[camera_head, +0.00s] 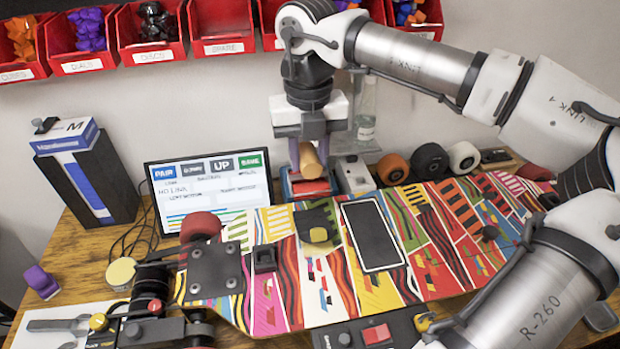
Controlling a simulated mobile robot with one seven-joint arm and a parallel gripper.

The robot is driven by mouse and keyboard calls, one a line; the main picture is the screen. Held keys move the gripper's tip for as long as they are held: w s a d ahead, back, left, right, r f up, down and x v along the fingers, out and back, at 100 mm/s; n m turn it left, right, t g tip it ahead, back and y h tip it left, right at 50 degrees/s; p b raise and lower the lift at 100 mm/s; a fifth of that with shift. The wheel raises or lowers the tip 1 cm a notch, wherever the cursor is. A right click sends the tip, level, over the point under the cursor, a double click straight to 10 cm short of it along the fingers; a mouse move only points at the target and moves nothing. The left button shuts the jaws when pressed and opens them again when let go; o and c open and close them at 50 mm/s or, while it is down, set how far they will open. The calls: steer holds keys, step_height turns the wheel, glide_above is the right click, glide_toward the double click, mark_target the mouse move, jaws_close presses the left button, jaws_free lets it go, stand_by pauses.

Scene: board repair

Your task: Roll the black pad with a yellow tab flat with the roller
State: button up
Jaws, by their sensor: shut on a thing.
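The black pad (316,216) with a yellow tab (318,235) lies on the colourful patterned board, left of its middle. My gripper (311,138) is behind the board, pointing down, beyond the pad and apart from it. It is shut on the roller (312,160), whose tan cylinder shows under the fingers. The roller is just above or at a red and blue holder (306,187); I cannot tell whether they touch. The fingers hide the roller's upper part.
The long patterned board (283,287) fills the middle of the wooden table. A white-edged black panel (373,235) lies right of the pad. A screen (209,187) stands behind at left. Several wheels (430,161) line the back right. Red bins (222,28) hang on the wall.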

mark_target(312, 191)
steer(key=shift+f+b, duration=2.2)
steer(key=shift+f, duration=0.6)
